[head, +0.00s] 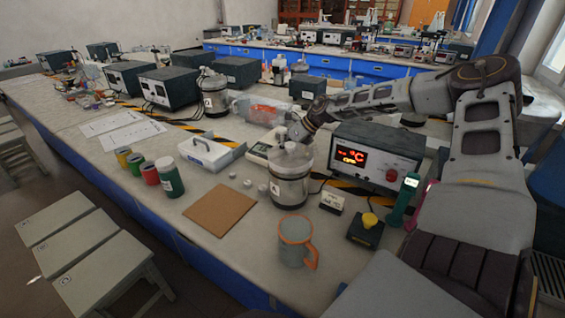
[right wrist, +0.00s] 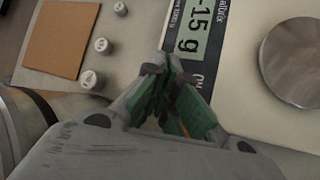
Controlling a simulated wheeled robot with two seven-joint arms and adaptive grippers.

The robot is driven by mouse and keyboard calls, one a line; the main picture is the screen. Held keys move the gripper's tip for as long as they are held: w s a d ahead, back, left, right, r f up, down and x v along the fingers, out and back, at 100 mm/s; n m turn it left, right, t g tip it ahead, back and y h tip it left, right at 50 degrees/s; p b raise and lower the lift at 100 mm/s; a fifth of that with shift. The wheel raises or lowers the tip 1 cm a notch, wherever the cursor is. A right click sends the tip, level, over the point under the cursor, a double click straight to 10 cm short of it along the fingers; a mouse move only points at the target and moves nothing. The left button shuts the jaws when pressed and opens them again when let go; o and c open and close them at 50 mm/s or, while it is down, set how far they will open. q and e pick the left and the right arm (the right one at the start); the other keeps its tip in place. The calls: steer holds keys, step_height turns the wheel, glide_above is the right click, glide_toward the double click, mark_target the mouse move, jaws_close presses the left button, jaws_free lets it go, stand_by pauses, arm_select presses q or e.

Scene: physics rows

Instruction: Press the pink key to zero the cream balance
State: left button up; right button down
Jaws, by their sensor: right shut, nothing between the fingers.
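The cream balance (head: 257,152) stands on the bench, partly hidden behind a metal jar in the head view. In the right wrist view its cream body (right wrist: 235,100) fills the right side, with a round metal pan (right wrist: 294,62) and a grey display (right wrist: 190,45) showing digits that look like 15 g, partly cut off. My right gripper (right wrist: 165,68) is shut and empty over the balance's edge, its tips close below the display. In the head view the gripper (head: 297,132) is behind the jar's top. I cannot see the pink key. My left gripper is out of view.
The lidded metal jar (head: 290,182) stands directly in front of the balance. A brown board (head: 220,209), small weights (head: 247,184), an orange-rimmed mug (head: 294,243) and a white carrier (head: 207,152) are nearby. A red-lit temperature box (head: 374,158) stands to the right.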

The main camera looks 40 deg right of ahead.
steer(key=shift+f+b, duration=0.3)
steer(key=shift+b, duration=0.1)
stand_by(1.1)
steer(key=shift+r, duration=0.2)
steer(key=shift+r+p, duration=0.45)
steer(key=shift+r, duration=0.1)
stand_by(0.4)
steer(key=shift+s+a+r+p, duration=0.1)
steer(key=shift+a+r+p, duration=0.1)
steer(key=shift+r+p, duration=0.5)
steer(key=shift+a+r+p, duration=0.15)
steer(key=shift+r+p, duration=0.3)
steer(key=shift+r, duration=0.5)
steer(key=shift+s+a+r+p, duration=0.1)
steer(key=shift+a+r+p, duration=0.1)
steer(key=shift+r+p, duration=0.5)
steer(key=shift+r, duration=0.1)
